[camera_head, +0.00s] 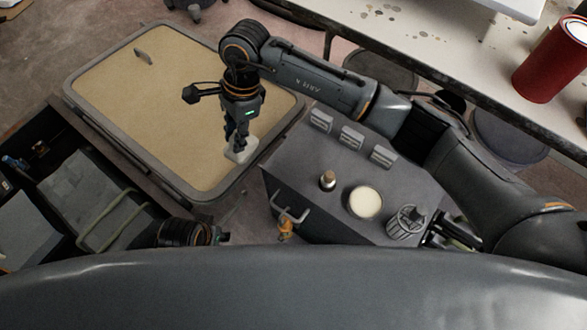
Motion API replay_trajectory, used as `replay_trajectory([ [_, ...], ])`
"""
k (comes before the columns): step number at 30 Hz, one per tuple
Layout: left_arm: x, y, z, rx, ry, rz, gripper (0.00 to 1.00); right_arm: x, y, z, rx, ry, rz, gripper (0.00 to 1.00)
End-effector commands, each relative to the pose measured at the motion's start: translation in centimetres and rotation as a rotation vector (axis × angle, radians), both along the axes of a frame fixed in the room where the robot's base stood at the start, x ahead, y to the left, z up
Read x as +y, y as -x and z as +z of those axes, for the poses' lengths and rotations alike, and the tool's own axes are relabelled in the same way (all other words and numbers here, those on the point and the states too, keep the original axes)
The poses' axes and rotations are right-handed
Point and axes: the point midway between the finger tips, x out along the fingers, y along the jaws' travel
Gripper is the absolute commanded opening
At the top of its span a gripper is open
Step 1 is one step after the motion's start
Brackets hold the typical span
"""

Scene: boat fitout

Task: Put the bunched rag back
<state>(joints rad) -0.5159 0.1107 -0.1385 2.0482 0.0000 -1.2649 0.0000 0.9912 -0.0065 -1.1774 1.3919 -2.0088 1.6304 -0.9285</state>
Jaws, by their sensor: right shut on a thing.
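My right gripper (236,146) points down over the near right part of a tan panel with a raised grey rim (160,60). It is shut on a small whitish piece (241,153), which looks like the bunched rag. The piece sits at the fingertips near the panel's right rim; I cannot tell whether it touches the panel. A dark round joint with an orange ring, likely of my left arm, shows at the bottom left. My left gripper itself does not show.
A dark grey cabinet (290,165) right of the panel bears a pale round lid (365,202), a small bottle (327,180) and a ribbed grey can (406,222). A bench (440,50) with a red cylinder (550,62) stands at upper right. Most of the panel is bare.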

Motion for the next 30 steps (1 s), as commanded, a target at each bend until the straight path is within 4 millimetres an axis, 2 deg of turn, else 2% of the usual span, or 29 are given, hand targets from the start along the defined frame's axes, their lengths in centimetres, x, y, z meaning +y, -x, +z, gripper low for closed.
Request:
replay_trajectory([
  [2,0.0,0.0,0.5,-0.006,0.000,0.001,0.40,0.9,0.0,-0.4,0.001,0.002,-0.025,0.00],
  [5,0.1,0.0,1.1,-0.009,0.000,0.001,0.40,0.7,-0.2,-0.6,0.004,0.004,-0.044,0.00],
  [8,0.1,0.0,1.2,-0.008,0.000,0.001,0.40,-1.0,-0.6,-1.4,0.007,0.004,-0.051,0.00],
  [16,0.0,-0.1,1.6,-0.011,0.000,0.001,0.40,-7.5,-2.3,-4.3,0.007,0.006,-0.050,0.00],
  [18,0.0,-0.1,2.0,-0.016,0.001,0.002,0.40,-8.6,-2.5,-5.9,0.009,0.005,-0.047,0.00],
  [24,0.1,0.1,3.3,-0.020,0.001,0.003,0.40,-10.9,-3.2,-8.6,0.005,0.003,-0.045,0.00],
  [30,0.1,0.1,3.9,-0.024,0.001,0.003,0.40,-11.9,-3.4,-9.9,0.006,0.004,-0.044,0.00],
])
